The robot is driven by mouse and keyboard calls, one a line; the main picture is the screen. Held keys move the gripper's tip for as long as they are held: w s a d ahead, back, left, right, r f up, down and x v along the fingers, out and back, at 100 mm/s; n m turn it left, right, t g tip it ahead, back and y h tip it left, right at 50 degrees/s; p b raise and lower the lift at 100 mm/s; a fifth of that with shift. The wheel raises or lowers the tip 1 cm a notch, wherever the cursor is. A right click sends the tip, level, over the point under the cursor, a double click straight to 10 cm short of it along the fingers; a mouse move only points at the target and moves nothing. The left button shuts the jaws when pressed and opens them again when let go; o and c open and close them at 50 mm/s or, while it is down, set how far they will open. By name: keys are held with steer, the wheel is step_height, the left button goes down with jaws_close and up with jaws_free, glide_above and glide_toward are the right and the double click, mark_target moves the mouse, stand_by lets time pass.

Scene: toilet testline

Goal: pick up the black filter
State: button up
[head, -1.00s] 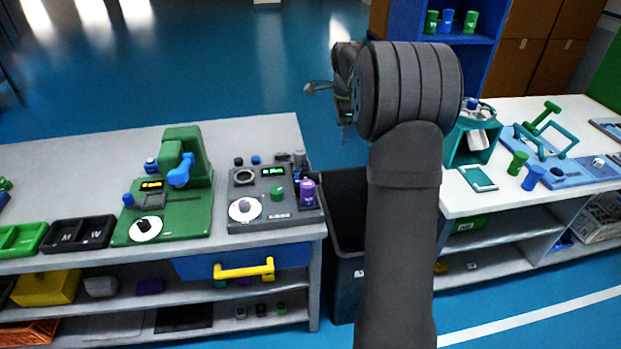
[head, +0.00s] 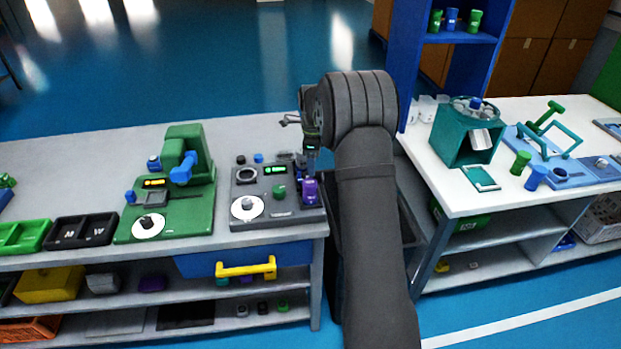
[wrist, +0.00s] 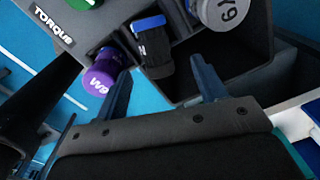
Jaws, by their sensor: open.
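A black piece with a blue top and a pale letter (wrist: 155,55) stands at the edge of the grey torque station in the wrist view. It is the only black part near my fingers, but I cannot be sure it is the filter. My gripper (wrist: 160,66) is open, its two blue fingers apart on either side of the black piece's lower end, with no clear contact. In the head view my gripper (head: 311,165) is over the right side of the grey station (head: 262,211), and the black piece is not clear there.
A purple cylinder (wrist: 103,73) is close to the left finger, and a grey-topped cylinder (wrist: 222,12) is at upper right. A dark open bin (wrist: 235,65) lies beyond the station edge. A green station (head: 190,215) stands to the left, and a teal box (head: 455,135) is on the right table.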

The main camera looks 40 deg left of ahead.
steer(key=f, duration=0.5)
steer(key=shift+s+a+f, duration=0.1)
steer(key=shift+s+f, duration=0.15)
steer(key=shift+f, duration=0.1)
steer(key=c, duration=1.2)
steer(key=shift+r, duration=0.1)
